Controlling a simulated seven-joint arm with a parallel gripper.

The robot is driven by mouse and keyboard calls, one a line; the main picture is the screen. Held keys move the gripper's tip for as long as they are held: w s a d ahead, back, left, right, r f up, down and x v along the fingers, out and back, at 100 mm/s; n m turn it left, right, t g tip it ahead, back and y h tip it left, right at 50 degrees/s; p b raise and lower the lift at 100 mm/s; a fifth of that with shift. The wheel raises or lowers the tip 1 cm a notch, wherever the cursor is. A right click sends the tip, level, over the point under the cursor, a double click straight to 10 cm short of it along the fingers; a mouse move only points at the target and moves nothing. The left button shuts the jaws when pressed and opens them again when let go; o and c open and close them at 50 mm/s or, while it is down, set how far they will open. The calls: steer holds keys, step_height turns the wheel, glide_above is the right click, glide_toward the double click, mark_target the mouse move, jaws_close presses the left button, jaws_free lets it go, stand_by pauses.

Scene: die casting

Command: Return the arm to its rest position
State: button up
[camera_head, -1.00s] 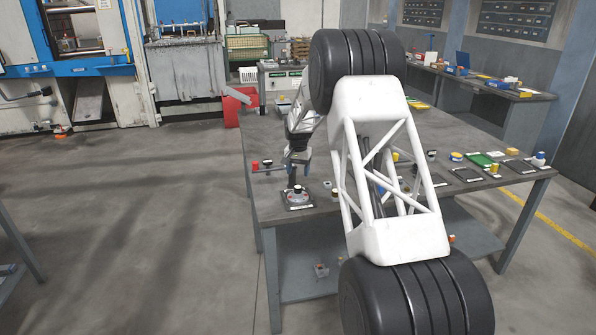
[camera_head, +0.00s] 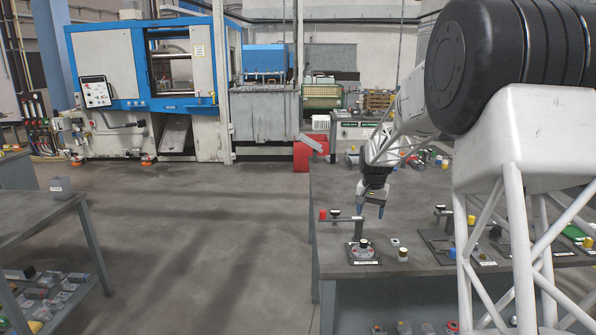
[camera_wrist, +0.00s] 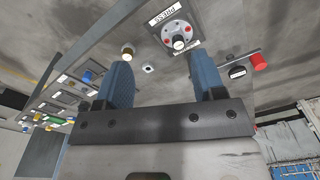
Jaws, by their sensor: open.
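My gripper (camera_head: 372,206) is above the workbench (camera_head: 330,258) at the right of the head view. In the wrist view my gripper (camera_wrist: 160,85) has its two blue fingers apart with nothing between them. Beyond the fingertips is a labelled plate with a round grey and red fixture (camera_wrist: 177,38). The fixture also shows in the head view (camera_head: 363,250), below and slightly left of the gripper, apart from it. My white lattice arm covers much of the right side of the head view.
A red cylinder (camera_head: 323,214) and small parts stand on the bench near the fixture. A red bin (camera_head: 303,152) is behind the bench. A blue and white machine (camera_head: 150,85) stands at the back left. Another table (camera_head: 40,235) is at the left. The floor between is clear.

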steer(key=s+a+r+n, duration=0.1)
steer(key=s+r, duration=0.3)
steer(key=s, duration=0.6)
steer(key=s+a+r+n+t, duration=0.1)
steer(key=s+r, duration=0.2)
steer(key=s, duration=0.6)
steer(key=s+a+r, duration=0.2)
steer(key=s+r, duration=0.2)
steer(key=s, duration=0.6)
steer(key=s+f+n, duration=0.1)
steer(key=s+f, duration=0.1)
steer(key=s, duration=1.1)
steer(key=s+a+f+n+t, duration=0.1)
steer(key=s+f, duration=0.1)
steer(key=s, duration=1.2)
steer(key=shift+s+f+n, duration=0.15)
steer(key=shift+s+n, duration=0.05)
steer(key=shift+n, duration=0.1)
